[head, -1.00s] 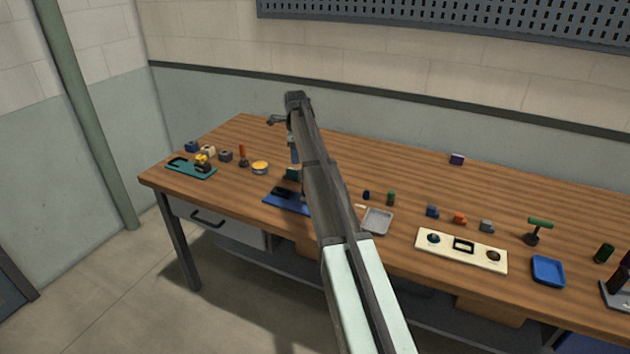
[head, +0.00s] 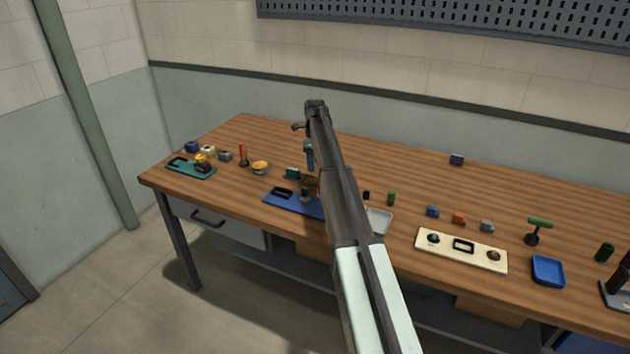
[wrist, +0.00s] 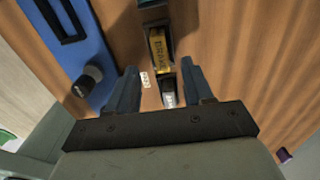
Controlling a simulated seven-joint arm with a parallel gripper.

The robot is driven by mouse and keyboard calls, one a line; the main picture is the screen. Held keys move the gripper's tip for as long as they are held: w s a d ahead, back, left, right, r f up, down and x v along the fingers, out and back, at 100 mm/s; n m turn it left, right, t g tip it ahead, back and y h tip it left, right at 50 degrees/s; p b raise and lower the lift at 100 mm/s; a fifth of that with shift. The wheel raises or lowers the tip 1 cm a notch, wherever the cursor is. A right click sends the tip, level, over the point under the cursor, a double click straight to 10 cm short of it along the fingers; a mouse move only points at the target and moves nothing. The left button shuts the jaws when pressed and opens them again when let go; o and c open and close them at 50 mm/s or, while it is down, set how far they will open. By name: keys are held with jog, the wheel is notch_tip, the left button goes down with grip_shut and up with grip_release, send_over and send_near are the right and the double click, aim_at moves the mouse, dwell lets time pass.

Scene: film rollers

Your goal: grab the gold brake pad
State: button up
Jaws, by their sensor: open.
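The gold brake pad (wrist: 159,50) shows in the wrist view, a small gold block with dark lettering and a dark edge, ahead of my fingertips and roughly centred between them. In the head view a brownish-gold piece (head: 311,184), which looks like the same pad, sits beside the blue plate, partly behind my arm. My gripper (wrist: 158,85) is open with two blue fingers, and nothing is held. In the head view my gripper (head: 309,153) is above the table, mostly hidden by my arm.
A grey tray (head: 379,221) and several small blocks are to the right. The table's back middle is clear.

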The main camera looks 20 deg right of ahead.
aim_at(315, 175)
jog(key=shift+f, duration=2.9)
grip_shut()
